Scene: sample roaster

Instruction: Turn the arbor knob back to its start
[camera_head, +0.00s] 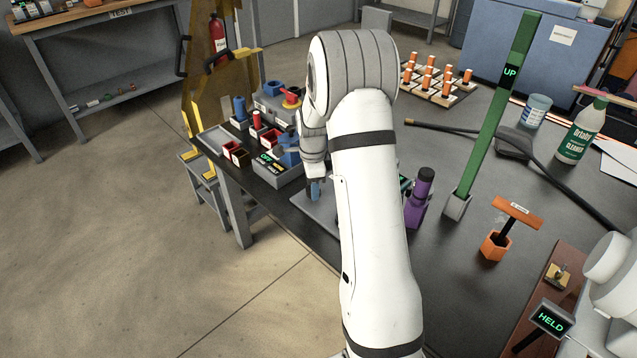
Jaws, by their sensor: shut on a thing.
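My gripper (315,187) points down at the end of my wrist, over a grey plate (312,212) near the left edge of the dark bench. My own white arm covers much of the area beside it. The gripper is shut on a small part there, taken to be the arbor knob. The knob itself is too small and covered to make out, so its turn angle cannot be read.
A grey box with a green display (275,168) and small bins stand left of my wrist. A purple holder (416,205), a green "UP" lever (492,115), an orange T-handle (497,240), a cleaner bottle (582,130) and a "HELD" display (551,320) stand right of my arm.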

